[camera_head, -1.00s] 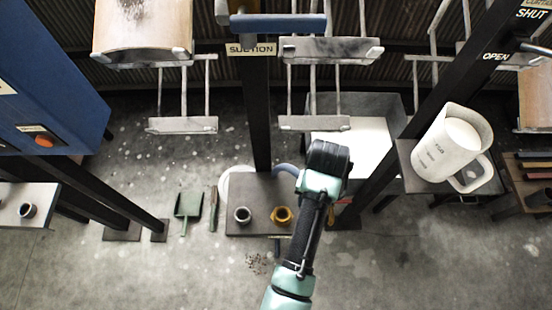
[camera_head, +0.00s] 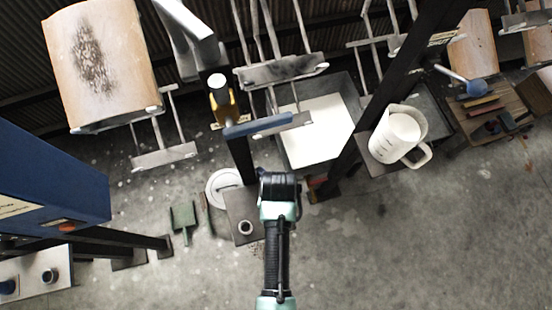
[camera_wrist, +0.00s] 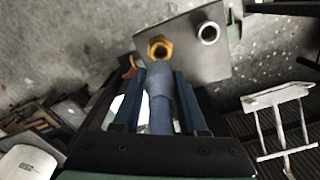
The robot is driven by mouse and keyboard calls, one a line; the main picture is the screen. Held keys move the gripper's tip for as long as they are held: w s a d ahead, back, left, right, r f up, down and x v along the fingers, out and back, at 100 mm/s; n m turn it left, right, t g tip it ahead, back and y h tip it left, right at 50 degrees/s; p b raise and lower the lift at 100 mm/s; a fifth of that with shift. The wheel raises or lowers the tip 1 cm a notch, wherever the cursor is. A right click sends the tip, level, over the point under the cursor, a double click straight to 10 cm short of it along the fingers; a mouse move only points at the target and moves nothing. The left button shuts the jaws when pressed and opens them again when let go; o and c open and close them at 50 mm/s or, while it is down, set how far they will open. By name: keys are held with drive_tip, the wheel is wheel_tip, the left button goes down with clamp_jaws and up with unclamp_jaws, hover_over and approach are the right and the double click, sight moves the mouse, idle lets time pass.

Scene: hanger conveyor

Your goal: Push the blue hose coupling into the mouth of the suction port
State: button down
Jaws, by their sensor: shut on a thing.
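My gripper (camera_wrist: 158,75) is shut on the blue hose coupling (camera_wrist: 159,106), a blue-grey tube between the two dark fingers in the wrist view. The coupling points toward a yellow ring-shaped port (camera_wrist: 160,47) on a grey plate (camera_wrist: 185,72). The port's dark mouth shows just beyond the coupling's tip; I cannot tell whether they touch. A grey ring port (camera_wrist: 208,33) is beside it on the same plate. In the head view my wrist hides the fingers, the coupling and the yellow port; the grey port (camera_head: 245,227) shows left of my arm.
A dark post (camera_head: 240,160) rises behind the plate. Hangers (camera_head: 282,70) hang above and behind. A white jug (camera_head: 397,135) stands on a shelf at right. A blue cabinet (camera_head: 45,180) is at left. A green dustpan (camera_head: 184,216) lies on the floor. The foreground floor is clear.

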drive_tip(key=shift+f+b, duration=1.9)
drive_tip(key=shift+b, duration=0.05)
drive_tip(key=shift+f+b, duration=0.35)
drive_tip(key=shift+f, duration=0.4)
drive_tip(key=shift+f+b, duration=0.85)
drive_tip(key=shift+f, duration=0.9)
drive_tip(key=c, duration=0.7)
unclamp_jaws()
drive_tip(key=o, duration=0.6)
